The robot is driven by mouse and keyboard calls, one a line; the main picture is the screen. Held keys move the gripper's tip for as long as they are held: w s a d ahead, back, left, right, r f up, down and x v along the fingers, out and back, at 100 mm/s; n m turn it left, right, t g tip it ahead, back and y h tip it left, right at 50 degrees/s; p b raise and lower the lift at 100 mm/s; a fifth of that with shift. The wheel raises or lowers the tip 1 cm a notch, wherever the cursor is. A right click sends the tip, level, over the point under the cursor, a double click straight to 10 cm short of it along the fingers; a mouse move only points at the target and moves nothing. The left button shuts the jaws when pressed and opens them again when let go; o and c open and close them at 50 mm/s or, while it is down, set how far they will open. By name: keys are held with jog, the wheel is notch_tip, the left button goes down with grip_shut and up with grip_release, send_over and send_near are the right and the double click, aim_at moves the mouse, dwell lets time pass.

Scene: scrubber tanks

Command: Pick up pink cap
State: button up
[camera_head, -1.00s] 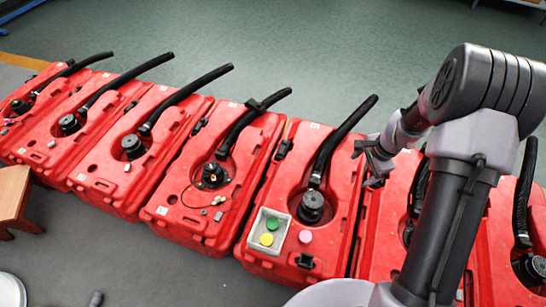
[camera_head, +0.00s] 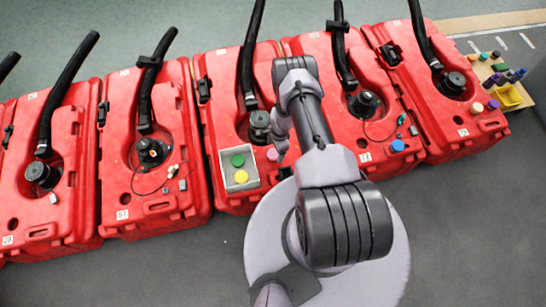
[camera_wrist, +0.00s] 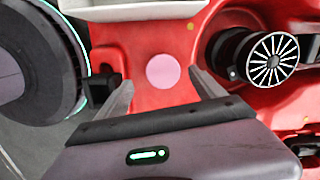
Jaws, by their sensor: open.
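The pink cap (camera_head: 271,154) lies on the top of a red tank (camera_head: 235,120), to the right of a small tray with green and yellow caps. In the wrist view the pink cap (camera_wrist: 163,71) is a flat, pale pink disc on the red surface. My gripper (camera_wrist: 162,88) is open and empty, with one finger on each side of the cap in the picture. The fingers do not appear to touch it; their height above it cannot be told. In the head view my gripper is mostly hidden by my arm.
The light grey tray (camera_head: 226,172) holds a green cap (camera_head: 238,160) and a yellow cap (camera_head: 241,177). Its edge shows in the wrist view (camera_wrist: 130,12). The tank's black round cap (camera_wrist: 272,60) and hose stand close by. A blue cap (camera_head: 397,146) sits on the tank to the right.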

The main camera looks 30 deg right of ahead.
aim_at(273, 154)
jog(key=f+b, duration=0.2)
jog(key=f, duration=0.1)
jog(key=f+b, duration=0.1)
jog(key=f, duration=0.1)
jog(key=shift+w+a+f, duration=0.1)
jog(key=shift+w+a, duration=0.2)
jog(key=c, duration=1.4)
jog(key=shift+r, duration=0.3)
jog(key=shift+c, duration=0.2)
